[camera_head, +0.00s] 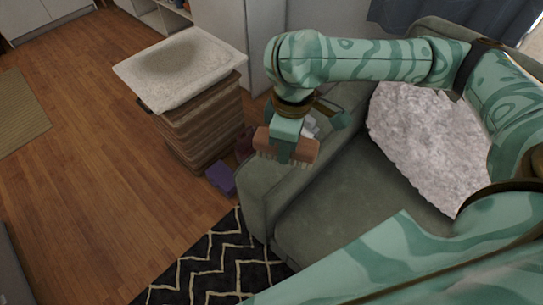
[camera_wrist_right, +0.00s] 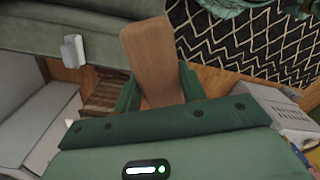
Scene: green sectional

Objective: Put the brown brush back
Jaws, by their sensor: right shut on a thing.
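The brown brush (camera_head: 304,150) is held in my right gripper (camera_head: 287,152) above the near end of the green sofa's armrest, bristles facing down. In the right wrist view, the brush's flat brown wooden back (camera_wrist_right: 150,50) lies between the two green fingers of the right gripper (camera_wrist_right: 160,85). The fingers close on its sides. Its bristles are hidden in that view. My left gripper does not show in either view.
A brown layered stand (camera_head: 200,125) with a pale slab top (camera_head: 215,50) is left of the armrest (camera_head: 262,190). A purple box (camera_head: 221,178) lies on the floor between them. A white item (camera_head: 310,125) is behind the gripper. A fluffy pillow (camera_head: 420,140) lies on the sofa.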

